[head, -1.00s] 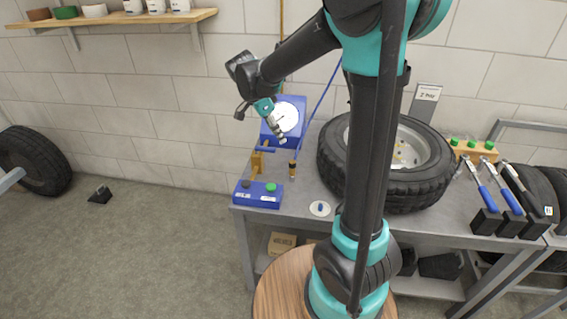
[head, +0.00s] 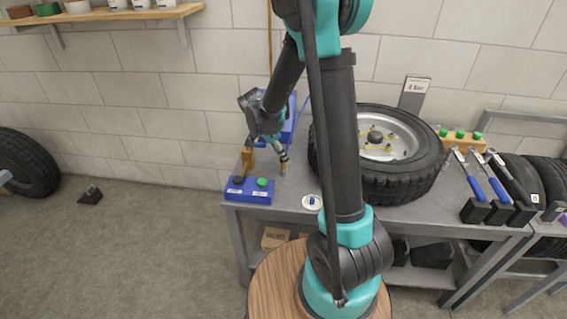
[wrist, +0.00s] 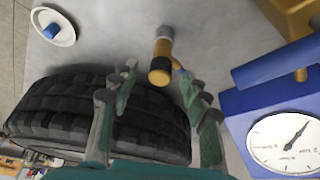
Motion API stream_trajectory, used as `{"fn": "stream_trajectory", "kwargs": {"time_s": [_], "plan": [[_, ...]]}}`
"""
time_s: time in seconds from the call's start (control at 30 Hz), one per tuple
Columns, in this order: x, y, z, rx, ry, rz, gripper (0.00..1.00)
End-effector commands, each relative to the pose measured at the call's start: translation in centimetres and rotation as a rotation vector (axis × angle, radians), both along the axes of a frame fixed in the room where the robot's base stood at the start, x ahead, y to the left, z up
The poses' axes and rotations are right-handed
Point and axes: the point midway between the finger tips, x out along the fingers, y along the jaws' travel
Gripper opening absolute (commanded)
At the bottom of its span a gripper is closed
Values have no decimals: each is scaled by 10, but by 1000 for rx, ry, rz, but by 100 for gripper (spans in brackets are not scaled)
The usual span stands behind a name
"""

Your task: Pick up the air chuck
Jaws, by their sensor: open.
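The air chuck, a small brass-yellow cylinder with a black collar, stands on the grey bench; it shows in the wrist view (wrist: 160,62) and partly in the head view (head: 283,172). In the wrist view my gripper (wrist: 157,74) is open, with its teal and grey fingers on either side of the chuck's near end. No grip on it shows. In the head view my gripper (head: 282,156) points down over the chuck and hides its upper part.
A blue gauge unit (wrist: 285,135) stands close to the right finger in the wrist view. A tyre (head: 400,180) lies right of the chuck. A blue button box (head: 249,190) and a small white disc (head: 313,203) sit near the bench's front edge.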

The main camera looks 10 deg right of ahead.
Motion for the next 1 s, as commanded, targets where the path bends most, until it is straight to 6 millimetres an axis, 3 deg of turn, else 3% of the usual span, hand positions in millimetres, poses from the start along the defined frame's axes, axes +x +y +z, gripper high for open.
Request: {"fn": "stream_trajectory", "kwargs": {"time_s": [0.2,0.47,0.87,1.0], "plan": [[3,-9,-23,0,0,-1,47],[3,-10,-25,0,0,0,47],[3,-10,-25,0,0,0,0],[3,-10,-25,0,0,0,0]]}}
